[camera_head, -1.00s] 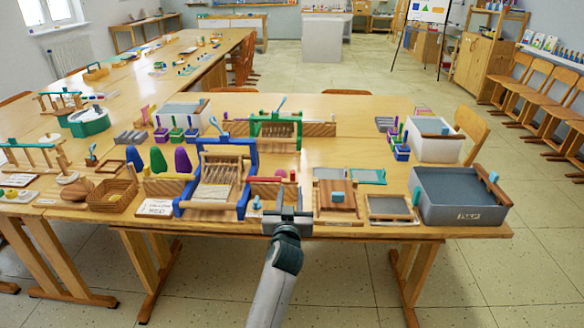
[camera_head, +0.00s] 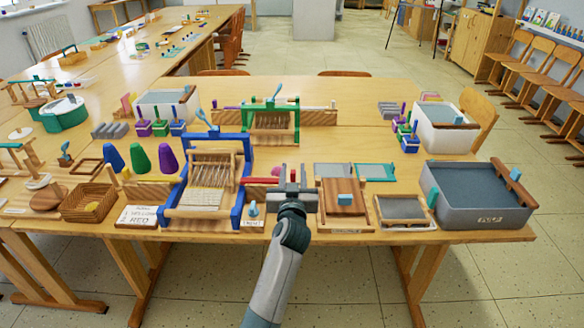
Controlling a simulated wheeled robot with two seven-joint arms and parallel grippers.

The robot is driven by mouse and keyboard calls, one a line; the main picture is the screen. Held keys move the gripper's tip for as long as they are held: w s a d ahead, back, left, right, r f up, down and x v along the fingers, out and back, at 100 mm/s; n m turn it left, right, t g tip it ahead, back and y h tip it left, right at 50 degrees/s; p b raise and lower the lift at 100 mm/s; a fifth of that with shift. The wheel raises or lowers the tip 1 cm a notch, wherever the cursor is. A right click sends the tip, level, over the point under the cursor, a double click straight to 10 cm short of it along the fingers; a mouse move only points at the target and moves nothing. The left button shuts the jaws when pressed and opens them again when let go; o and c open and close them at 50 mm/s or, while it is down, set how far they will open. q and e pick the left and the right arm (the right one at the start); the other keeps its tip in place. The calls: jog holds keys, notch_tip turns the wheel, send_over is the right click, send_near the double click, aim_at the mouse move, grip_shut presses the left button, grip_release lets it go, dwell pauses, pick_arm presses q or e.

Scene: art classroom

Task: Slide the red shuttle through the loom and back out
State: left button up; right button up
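The blue-framed loom (camera_head: 240,175) with pale warp threads stands near the table's front edge. A red bar, apparently the red shuttle (camera_head: 261,180), lies level just right of the loom's right side, in front of a wooden strip. My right gripper is out of view.
A green-framed loom (camera_head: 272,122) stands behind. A wooden board with a blue block (camera_head: 345,199), a small framed screen (camera_head: 405,212) and a grey tub (camera_head: 480,195) are to the right. A label card (camera_head: 137,216) and basket (camera_head: 88,203) are left. The table's middle right is clear.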

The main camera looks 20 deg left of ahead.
aim_at(244, 180)
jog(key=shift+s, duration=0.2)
